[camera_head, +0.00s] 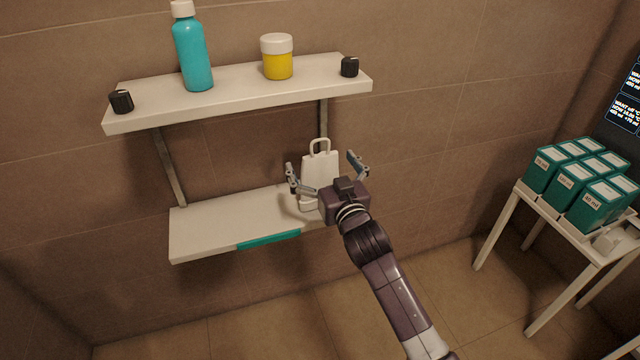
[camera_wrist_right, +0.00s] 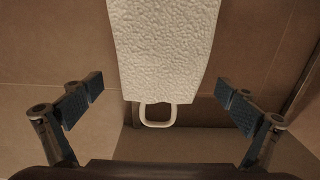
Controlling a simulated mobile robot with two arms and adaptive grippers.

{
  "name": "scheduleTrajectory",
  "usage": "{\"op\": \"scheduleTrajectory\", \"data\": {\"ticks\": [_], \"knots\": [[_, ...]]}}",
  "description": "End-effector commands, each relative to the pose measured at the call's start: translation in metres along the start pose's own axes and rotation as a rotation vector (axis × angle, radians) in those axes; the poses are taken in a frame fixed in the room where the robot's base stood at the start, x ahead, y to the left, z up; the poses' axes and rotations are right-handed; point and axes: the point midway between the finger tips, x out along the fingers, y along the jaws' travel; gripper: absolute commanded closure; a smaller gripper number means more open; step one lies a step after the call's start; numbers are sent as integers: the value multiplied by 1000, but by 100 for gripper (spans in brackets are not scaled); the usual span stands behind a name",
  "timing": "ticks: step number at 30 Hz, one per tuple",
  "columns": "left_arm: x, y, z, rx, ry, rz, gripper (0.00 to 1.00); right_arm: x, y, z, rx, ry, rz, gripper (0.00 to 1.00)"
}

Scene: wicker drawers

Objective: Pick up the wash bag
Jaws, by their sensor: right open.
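The wash bag (camera_head: 320,168) is white with a loop handle on top and stands upright on the lower shelf (camera_head: 225,222), near its right end. In the right wrist view the wash bag (camera_wrist_right: 163,50) shows a bumpy white surface, with its handle pointing down in the picture. My right gripper (camera_head: 326,168) is open in front of the bag. Its two fingers (camera_wrist_right: 160,102) are spread to either side of the bag, with a gap on each side. The gripper hides the lower part of the bag in the head view. My left gripper is not in view.
An upper shelf (camera_head: 235,92) above holds a teal bottle (camera_head: 193,55), a yellow jar (camera_head: 277,62) and two black knobs (camera_head: 121,101). A teal strip (camera_head: 268,240) is on the lower shelf's front edge. A white table (camera_head: 560,222) with several teal boxes (camera_head: 572,187) stands at right.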

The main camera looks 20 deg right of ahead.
Motion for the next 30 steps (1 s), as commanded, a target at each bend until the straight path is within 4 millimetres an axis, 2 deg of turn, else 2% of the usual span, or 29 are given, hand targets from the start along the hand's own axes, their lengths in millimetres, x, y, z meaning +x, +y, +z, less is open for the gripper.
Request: {"op": "scheduleTrajectory", "data": {"ticks": [8,24,30], "knots": [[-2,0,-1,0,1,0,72,2,0,0,0,0,0,1],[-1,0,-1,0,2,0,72,2,0,0,1,1,-1,59],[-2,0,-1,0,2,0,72,2,0,-1,1,1,0,59]]}}
